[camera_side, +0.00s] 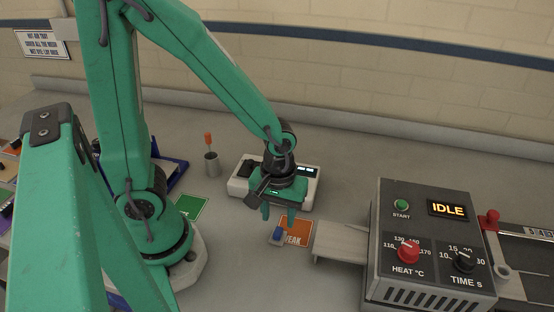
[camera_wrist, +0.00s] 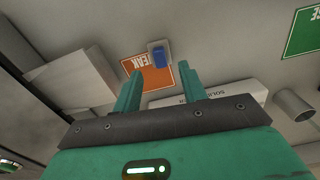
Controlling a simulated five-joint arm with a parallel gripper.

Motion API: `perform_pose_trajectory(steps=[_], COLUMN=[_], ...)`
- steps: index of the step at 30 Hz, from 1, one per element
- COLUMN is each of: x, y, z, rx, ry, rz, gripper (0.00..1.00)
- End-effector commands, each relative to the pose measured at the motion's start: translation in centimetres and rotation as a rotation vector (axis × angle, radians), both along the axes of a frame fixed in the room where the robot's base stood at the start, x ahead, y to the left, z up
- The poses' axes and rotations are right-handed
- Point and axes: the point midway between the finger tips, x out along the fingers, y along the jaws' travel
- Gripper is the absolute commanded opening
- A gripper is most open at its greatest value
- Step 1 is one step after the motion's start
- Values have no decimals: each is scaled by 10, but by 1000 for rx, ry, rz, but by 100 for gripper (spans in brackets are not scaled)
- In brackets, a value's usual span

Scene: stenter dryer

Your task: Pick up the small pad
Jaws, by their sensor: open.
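The small pad (camera_side: 278,236), a blue block on a pale base, lies on the grey bench in the side view, overlapping the edge of an orange card (camera_side: 297,231) with letters reading "EAK". In the wrist view the pad (camera_wrist: 159,56) shows beyond my fingertips, roughly in line with the gap between them. My gripper (camera_side: 275,213) is open and empty, pointing down above the bench just behind the pad, apart from it. The wrist view shows both green fingers (camera_wrist: 161,70) spread with nothing between them.
A white instrument (camera_side: 241,187) stands behind my gripper. The grey dryer box (camera_side: 432,245), reading IDLE, stands at right with a pale feed plate (camera_side: 338,240) near the card. A green card (camera_side: 190,207) and metal cup (camera_side: 211,164) are at left.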

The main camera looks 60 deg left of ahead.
Motion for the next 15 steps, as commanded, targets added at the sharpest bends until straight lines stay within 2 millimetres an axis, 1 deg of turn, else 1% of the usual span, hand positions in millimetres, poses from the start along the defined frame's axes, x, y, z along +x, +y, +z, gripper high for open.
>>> perform_pose_trajectory(steps=[15], x=[0], y=[0], z=[-41], rx=[1], ry=[3], rz=[0], gripper=[42])
